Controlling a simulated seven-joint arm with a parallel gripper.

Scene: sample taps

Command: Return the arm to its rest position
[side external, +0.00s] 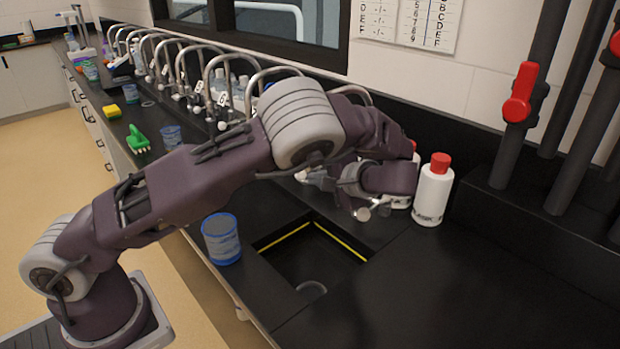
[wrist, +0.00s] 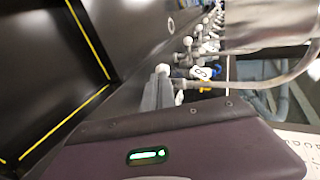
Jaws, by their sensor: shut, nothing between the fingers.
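My arm reaches over the black bench from the left in the side external view, with its elbow raised and its wrist bent down beside the sink. My gripper (side external: 316,180) is low behind the sink, close to the tap at the back, and points left. Its fingers are shut and empty. In the wrist view the grey fingers (wrist: 157,92) are together near a tap's metal pipe (wrist: 265,82). I cannot tell whether they touch it. My arm partly hides the nearest taps.
A sink (side external: 312,262) with yellow edging lies in front of my gripper. A blue cup (side external: 221,240) stands left of it. A white bottle with a red cap (side external: 434,190) stands to the right, another behind my wrist. A row of taps (side external: 160,60) runs along the back. The front-right bench is clear.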

